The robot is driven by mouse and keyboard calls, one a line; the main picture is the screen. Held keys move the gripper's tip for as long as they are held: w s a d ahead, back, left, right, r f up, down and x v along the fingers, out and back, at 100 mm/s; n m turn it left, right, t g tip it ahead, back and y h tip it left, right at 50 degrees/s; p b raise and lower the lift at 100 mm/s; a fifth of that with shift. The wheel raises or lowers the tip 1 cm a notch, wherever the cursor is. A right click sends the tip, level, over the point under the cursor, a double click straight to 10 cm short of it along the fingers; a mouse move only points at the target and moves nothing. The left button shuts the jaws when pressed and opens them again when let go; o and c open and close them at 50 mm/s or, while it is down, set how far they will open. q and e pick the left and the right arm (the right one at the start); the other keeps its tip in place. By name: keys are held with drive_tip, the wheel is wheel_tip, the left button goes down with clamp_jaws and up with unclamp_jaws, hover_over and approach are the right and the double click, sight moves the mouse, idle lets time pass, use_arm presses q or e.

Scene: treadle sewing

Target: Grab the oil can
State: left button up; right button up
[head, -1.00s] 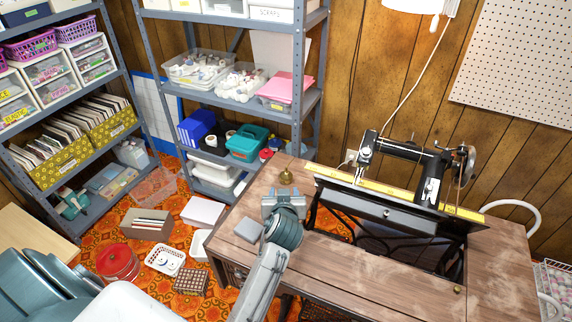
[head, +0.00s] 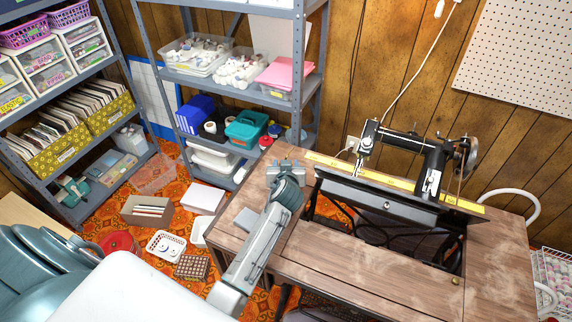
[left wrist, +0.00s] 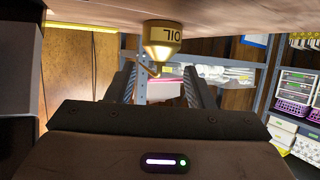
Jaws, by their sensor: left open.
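The oil can (left wrist: 163,36) is brass, with a dark "OIL" label. In the left wrist view, which is upside down, it stands on the wooden table top (left wrist: 90,12) with its thin spout pointing away from the table. My left gripper (left wrist: 161,72) is open and empty. The can lies sideways between the lines of its two fingers, just ahead and towards the table, with no visible contact. In the head view, my left gripper (head: 288,166) is over the table's back left corner and hides the can. My right gripper is not in view.
The black sewing machine (head: 405,160) and a yellow ruler strip (head: 330,167) are right of my gripper. A small grey block (head: 247,219) lies left of my arm. A grey shelf (head: 245,95) stands behind. The table's front right (head: 390,275) is clear.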

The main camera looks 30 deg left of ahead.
use_arm(q)
drive_tip(key=shift+x, duration=1.25)
drive_tip(key=shift+f, duration=0.1)
drive_tip(key=c, duration=0.9)
drive_tip(key=shift+s, duration=0.1)
clamp_jaws()
drive_tip(key=shift+d, duration=0.1)
